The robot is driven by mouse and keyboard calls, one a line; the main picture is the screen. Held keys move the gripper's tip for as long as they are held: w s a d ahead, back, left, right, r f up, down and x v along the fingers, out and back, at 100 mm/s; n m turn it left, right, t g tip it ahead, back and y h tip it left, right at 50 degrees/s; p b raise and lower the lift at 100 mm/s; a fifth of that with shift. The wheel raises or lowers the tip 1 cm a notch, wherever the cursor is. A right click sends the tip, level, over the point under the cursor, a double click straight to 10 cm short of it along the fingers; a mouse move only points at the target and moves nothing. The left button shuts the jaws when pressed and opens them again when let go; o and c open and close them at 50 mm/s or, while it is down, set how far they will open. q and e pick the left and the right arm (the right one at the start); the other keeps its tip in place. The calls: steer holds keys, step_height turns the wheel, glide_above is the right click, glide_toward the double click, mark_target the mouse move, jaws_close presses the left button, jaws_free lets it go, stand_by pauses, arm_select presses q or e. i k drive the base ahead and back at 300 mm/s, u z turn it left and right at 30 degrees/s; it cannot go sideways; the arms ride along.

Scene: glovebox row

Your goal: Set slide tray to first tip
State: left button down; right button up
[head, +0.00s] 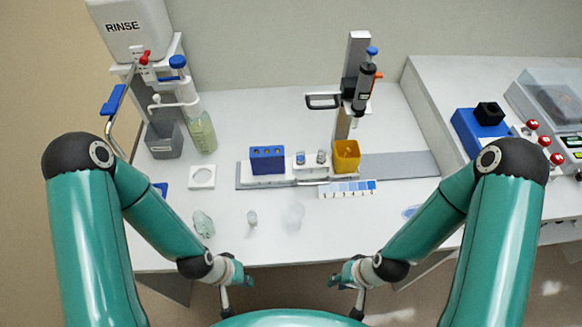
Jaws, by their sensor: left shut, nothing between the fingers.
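The slide tray (312,177) is a white carriage on a grey rail (405,165) in the middle of the bench. It carries a blue block (267,160) with holes at the left, small capped vials (300,158) in the middle and a yellow box (346,156) at the right. A numbered blue scale strip (347,188) lies in front. A dispenser with a dark barrel and blue cap (365,88) hangs on a post above the yellow box. My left gripper (241,279) is shut and empty at the front edge. My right gripper (338,280) is there too, its fingers unclear; both are apart from the tray.
A RINSE tank (130,28), a grey cup (164,139) and a bottle of pale liquid (200,128) stand at the left. Clear glassware (203,224) and a small clear cup (252,219) stand near the front. A black handle (322,101) projects left of the post. Red-buttoned equipment (543,141) is at the right.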

mark_target(278, 169)
steer(key=z, duration=1.75)
steer(key=i, duration=0.1)
steer(key=u, duration=3.35)
steer(key=k, duration=1.25)
steer(key=z, duration=0.25)
steer(key=i, duration=1)
steer(key=z, duration=0.15)
